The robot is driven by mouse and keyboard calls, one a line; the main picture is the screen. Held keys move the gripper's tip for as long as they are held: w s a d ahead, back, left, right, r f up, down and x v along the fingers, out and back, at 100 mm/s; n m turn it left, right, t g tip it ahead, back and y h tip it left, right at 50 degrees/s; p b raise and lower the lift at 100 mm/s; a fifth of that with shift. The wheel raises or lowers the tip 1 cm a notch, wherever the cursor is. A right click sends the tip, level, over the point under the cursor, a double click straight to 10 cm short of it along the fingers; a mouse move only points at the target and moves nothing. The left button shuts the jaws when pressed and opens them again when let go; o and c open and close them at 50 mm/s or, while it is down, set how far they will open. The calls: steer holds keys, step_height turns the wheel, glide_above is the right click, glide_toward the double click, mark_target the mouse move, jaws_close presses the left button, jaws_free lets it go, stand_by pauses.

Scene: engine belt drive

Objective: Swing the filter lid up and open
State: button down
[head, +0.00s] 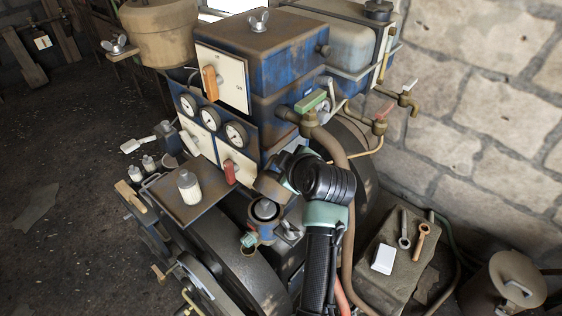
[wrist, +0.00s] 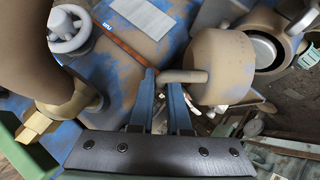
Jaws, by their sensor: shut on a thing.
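In the wrist view, the filter lid (wrist: 228,62) is a thick tan disc with a short peg handle (wrist: 188,76) on its near face. My gripper (wrist: 162,84) has its two blue fingers shut on that handle. The lid stands tilted up on edge, beside the round filter housing (wrist: 262,46), whose open top and dark ring show. In the head view, the housing (head: 265,210) shows its round mouth below and left of my dark wrist. The lid (head: 270,186) is a tan patch there, partly hidden by my gripper (head: 284,173).
A blue engine block (head: 265,55) with gauges (head: 211,118) stands behind and left. A brown pipe (head: 340,170) curves close to my wrist. In the wrist view, a brass fitting (wrist: 75,105) and a pale handwheel (wrist: 68,30) lie left of my fingers.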

stand_by(0.3)
steer(key=c, duration=1.2)
jaws_free()
steer(key=shift+o, duration=0.2)
steer(key=b+v, duration=0.1)
steer(key=v, duration=1.2)
steer(key=shift+b, duration=0.35)
